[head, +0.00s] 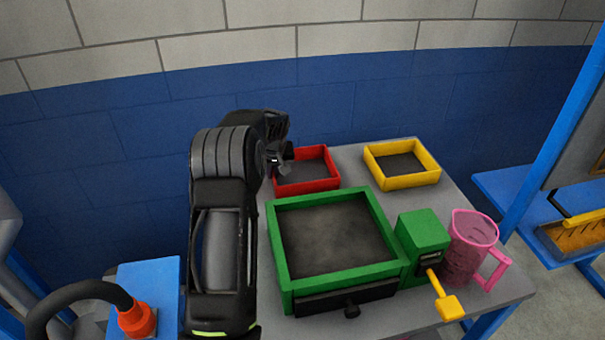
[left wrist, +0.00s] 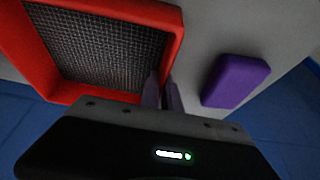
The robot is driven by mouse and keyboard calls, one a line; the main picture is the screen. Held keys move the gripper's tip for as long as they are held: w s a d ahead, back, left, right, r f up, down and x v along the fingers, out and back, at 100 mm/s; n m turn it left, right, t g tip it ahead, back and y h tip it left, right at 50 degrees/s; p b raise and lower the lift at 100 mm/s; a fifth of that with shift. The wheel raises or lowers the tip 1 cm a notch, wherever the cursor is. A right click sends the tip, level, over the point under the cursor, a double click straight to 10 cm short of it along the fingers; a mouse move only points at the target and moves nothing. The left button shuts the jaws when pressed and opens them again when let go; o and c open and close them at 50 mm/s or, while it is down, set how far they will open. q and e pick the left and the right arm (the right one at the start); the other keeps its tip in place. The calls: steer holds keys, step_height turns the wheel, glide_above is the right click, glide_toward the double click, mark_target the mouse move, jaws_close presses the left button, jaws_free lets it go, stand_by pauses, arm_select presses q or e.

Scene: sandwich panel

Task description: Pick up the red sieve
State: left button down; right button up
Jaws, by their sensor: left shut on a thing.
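The red sieve (head: 309,186) is a square red frame with dark mesh, at the back left of the grey table in the head view. In the left wrist view the red sieve (left wrist: 172,19) fills the upper left. My left gripper (head: 280,166) is at the sieve's left side in the head view. In the left wrist view my left gripper (left wrist: 163,92) has its fingers close together, shut on the sieve's red wall near a corner. Whether the sieve is off the table cannot be told. My right gripper is not in view.
A yellow sieve (head: 436,177) stands at the back right. A green box (head: 284,252) with a drawer, a small green block with a yellow handle (head: 441,297) and a pink jug (head: 465,262) fill the front. A purple block (left wrist: 236,80) lies beside the red sieve.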

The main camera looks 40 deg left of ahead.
arm_select(q)
steer(key=shift+r, duration=0.1)
stand_by(0.7)
step_height(320, 180, up, 10)
steer(key=shift+f+b, duration=0.1)
steer(key=shift+b, duration=0.45)
stand_by(0.5)
